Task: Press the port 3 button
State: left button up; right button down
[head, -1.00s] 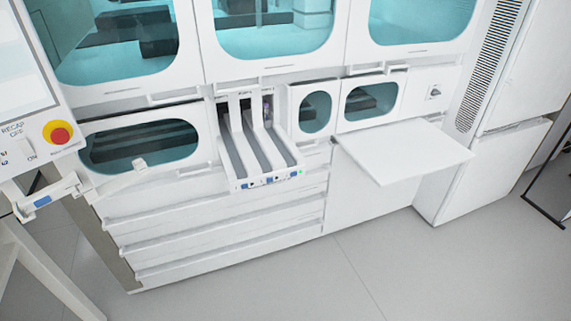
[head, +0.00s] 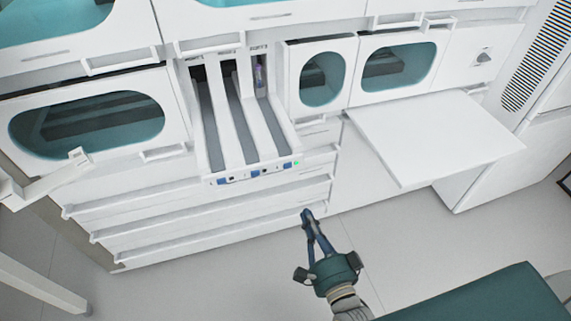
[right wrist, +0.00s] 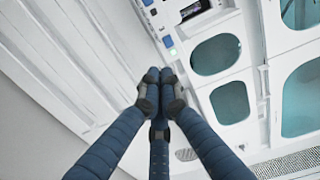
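The tube track (head: 240,130) juts from the white machine with three lanes. Small blue buttons sit along its front panel. The rightmost one, below the third lane, appears to be the port 3 button (head: 287,166), with a green light beside it. It also shows in the right wrist view (right wrist: 168,41), above the fingertips. A purple-tinted tube (head: 260,76) stands at the back of the third lane. My right gripper (head: 308,214) is below and slightly right of that button, apart from it. In the right wrist view its blue fingers (right wrist: 160,84) meet, with nothing between them. My left gripper is out of view.
A white shelf (head: 430,140) sticks out right of the track. White drawers (head: 220,218) lie below the track. A white bracket arm (head: 50,180) stands out at the left. Open floor (head: 200,290) lies in front.

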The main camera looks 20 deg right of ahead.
pick_arm(q)
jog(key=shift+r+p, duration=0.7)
jog(key=shift+p, duration=0.1)
pick_arm(e)
send_near(288, 167)
jog(key=w, duration=0.4)
jog(key=w+f, duration=0.1)
jog(key=w, duration=0.2)
jog(key=shift+w, duration=0.5)
jog(key=shift+w+r+b, duration=0.15)
jog(key=shift+w+b, duration=0.05)
jog(key=shift+b, duration=0.1)
jog(key=shift+s+r, duration=0.1)
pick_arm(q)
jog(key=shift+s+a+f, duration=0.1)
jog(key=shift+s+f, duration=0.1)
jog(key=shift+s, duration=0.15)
